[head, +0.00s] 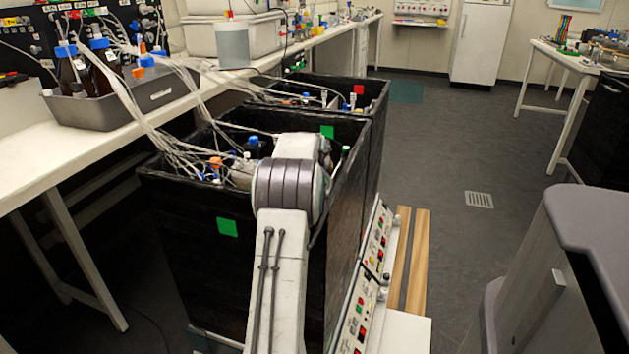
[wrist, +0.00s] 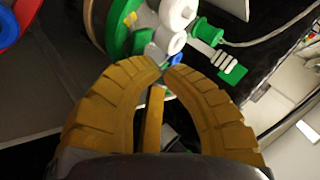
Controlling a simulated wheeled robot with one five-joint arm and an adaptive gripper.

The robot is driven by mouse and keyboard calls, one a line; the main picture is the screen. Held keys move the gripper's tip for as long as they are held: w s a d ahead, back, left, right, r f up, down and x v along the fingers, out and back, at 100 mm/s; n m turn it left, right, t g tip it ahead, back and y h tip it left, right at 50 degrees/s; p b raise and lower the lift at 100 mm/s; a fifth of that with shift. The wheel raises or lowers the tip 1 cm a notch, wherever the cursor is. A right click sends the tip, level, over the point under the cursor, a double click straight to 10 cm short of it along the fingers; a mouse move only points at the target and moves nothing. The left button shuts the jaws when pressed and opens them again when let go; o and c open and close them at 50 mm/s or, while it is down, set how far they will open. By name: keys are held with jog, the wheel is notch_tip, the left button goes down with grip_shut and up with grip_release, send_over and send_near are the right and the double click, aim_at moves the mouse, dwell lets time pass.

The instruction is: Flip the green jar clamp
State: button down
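In the wrist view, my gripper (wrist: 164,71) has two yellow ribbed fingers. Their tips come together with hardly any gap. The tips are just below a jar top with a green ring-shaped clamp (wrist: 117,30) around it, at the upper left. A small grey part shows right at the tips. I cannot tell whether they touch it or pinch it. White and green fittings (wrist: 178,14) stand on the jar top. In the head view my arm reaches into the near black box (head: 190,230), and my gripper and the jar top are hidden behind the arm.
Tubes (head: 150,115) run from the bench (head: 40,165) into the box. A control panel (head: 365,275) stands at its right side. A second black box (head: 375,90) is behind. A red and blue round part (wrist: 12,22) is at the wrist view's left edge. Open floor (head: 440,160) lies right.

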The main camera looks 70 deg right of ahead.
jog(key=shift+d+r, duration=0.1)
jog(key=shift+r, duration=0.05)
jog(key=shift+w+a+r+p, duration=0.1)
jog(key=shift+w+r+p, duration=0.1)
jog(key=shift+r+p, duration=1)
jog(key=shift+w+a+r+p, duration=0.1)
jog(key=shift+w+r+p, duration=0.1)
jog(key=shift+r+p, duration=1)
